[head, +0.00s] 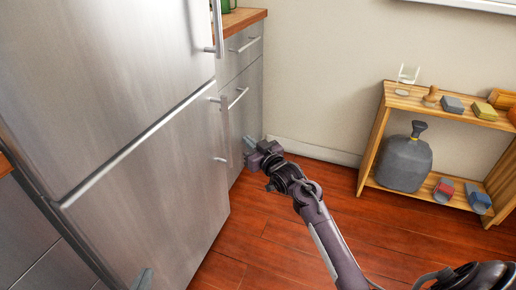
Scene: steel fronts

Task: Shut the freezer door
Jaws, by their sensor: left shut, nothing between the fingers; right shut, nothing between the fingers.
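The freezer door (160,200) is the lower steel door of the tall fridge at left, below the upper door (110,80). Its upright bar handle (224,130) is near its right edge. The door looks about in line with the upper door; I cannot tell whether a small gap is left behind it. My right gripper (249,149) is shut and empty, just right of the door's handle edge, in front of the drawer unit. I cannot tell whether it touches anything. Only the tip of my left gripper (144,279) shows, shut, at the bottom edge in front of the door.
Steel drawers (241,90) under a wooden counter (240,20) stand right of the fridge.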

